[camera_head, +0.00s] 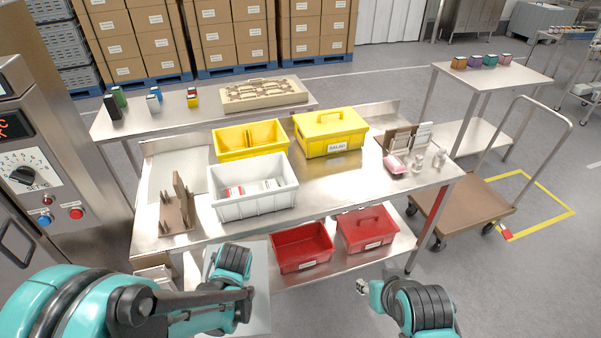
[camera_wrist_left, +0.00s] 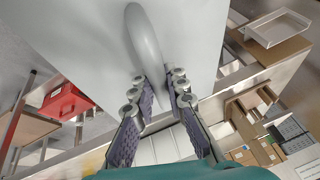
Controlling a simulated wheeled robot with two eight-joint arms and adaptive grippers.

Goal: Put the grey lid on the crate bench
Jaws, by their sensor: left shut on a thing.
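The grey lid (camera_head: 260,300) is a flat pale panel in front of the bench's near left edge in the head view, partly hidden by my left arm. In the left wrist view the lid (camera_wrist_left: 85,45) fills the upper middle, with its rounded handle (camera_wrist_left: 145,35) between my left fingers. My left gripper (camera_wrist_left: 162,90) is shut on that handle. The crate bench (camera_head: 335,185) is a steel table with a lower shelf. An open white crate (camera_head: 255,205) holding small packs stands at its near left. My right gripper (camera_head: 362,287) is low in front of the bench; its jaws are too small to read.
On the bench are an open yellow crate (camera_head: 228,156), a lidded yellow crate (camera_head: 330,146), a brown rack (camera_head: 178,222) and small items at right. Red crates (camera_head: 302,262) stand on the lower shelf. A cart (camera_head: 470,206) stands at right, an oven-like machine (camera_head: 30,170) at left.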

